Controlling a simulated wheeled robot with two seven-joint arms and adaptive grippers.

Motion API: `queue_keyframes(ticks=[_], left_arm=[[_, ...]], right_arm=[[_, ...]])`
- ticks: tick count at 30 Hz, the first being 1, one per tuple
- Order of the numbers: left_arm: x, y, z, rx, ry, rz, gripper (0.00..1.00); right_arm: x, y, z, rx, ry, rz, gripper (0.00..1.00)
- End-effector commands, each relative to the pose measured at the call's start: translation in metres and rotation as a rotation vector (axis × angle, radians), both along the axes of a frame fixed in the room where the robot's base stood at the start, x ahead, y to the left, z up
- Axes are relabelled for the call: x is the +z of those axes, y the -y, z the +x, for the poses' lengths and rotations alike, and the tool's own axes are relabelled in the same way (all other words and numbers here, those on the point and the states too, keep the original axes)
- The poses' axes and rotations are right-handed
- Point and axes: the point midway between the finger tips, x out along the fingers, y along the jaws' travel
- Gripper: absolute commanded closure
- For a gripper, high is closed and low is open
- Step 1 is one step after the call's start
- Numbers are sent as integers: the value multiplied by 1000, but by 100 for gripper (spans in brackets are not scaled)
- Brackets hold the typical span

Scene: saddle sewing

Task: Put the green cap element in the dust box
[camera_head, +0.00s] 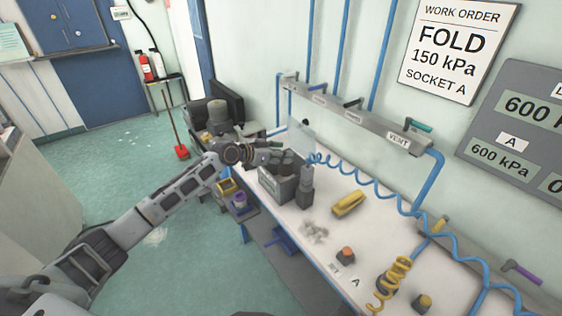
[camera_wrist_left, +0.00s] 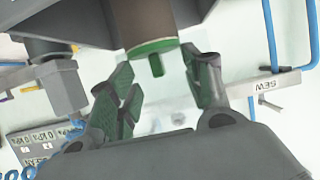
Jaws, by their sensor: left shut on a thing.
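The tab points toward the palm. A dark grey body behind the cylinder's top runs out of the picture. The grey box, which may be the dust box, is partly hidden by the gripper. My right gripper is not in view.
A dark upright device (camera_head: 306,190) stands right beside the grey box. A yellow block (camera_head: 349,203), pale scraps (camera_head: 314,232) and an orange-topped button (camera_head: 345,255) lie on the bench. A coiled blue hose (camera_head: 375,190) hangs along the back. The white bench top between them is free.

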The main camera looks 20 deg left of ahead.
Motion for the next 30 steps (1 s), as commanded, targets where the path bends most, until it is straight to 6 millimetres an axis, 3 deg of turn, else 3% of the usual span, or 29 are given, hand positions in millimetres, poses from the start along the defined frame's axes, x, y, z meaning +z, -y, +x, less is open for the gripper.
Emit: queue_keyframes(ticks=[8,21,30], left_arm=[[-1,0,0,0,-1,-1,88],[-36,0,0,0,-1,-1,88],[-37,0,0,0,0,0,88]], right_arm=[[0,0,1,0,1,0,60],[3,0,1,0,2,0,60],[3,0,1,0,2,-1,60]])
